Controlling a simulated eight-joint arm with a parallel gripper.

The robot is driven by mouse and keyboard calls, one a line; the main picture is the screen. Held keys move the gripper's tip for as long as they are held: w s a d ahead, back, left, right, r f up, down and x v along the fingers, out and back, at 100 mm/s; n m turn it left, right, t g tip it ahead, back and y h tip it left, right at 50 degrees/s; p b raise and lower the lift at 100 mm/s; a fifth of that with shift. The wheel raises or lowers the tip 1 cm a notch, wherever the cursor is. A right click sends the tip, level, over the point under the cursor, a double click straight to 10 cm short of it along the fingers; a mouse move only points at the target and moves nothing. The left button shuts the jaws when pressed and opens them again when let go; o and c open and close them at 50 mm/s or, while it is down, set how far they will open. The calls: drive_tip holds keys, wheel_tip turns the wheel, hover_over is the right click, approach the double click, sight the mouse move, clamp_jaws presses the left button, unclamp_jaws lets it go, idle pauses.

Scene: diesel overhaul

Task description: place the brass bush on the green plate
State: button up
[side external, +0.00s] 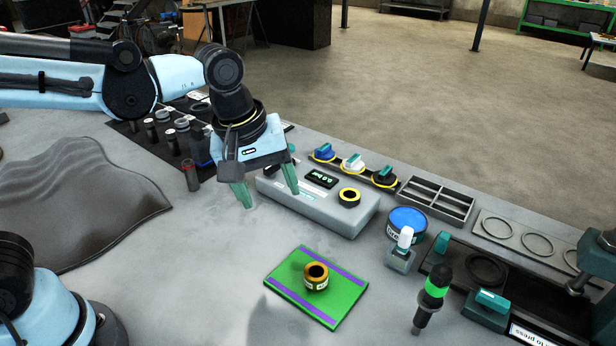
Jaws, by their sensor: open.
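The brass bush (316,276) is a short ring with an orange-brown rim and a dark bore. It stands upright on the green plate (337,311), near its middle. The green plate lies flat on the grey table and has purple stripes along two edges. My gripper (269,195) is above the table, up and to the left of the plate, in front of the grey instrument box. Its two teal fingers are spread apart with nothing between them. It is clear of the bush.
The grey instrument box (319,207) carries a yellow-black ring (349,196). A dark cloth (80,205) lies left. Table left of the plate is clear.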

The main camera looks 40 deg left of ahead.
drive_tip(key=s+a+f+m+t, duration=0.1)
drive_tip(key=s+a+m+t, duration=0.3)
drive_tip(key=a+m, duration=0.5)
drive_tip(key=shift+a+f+t+y, duration=0.3)
drive_tip(key=shift+a+y, duration=0.1)
drive_tip(key=shift+a, duration=0.7)
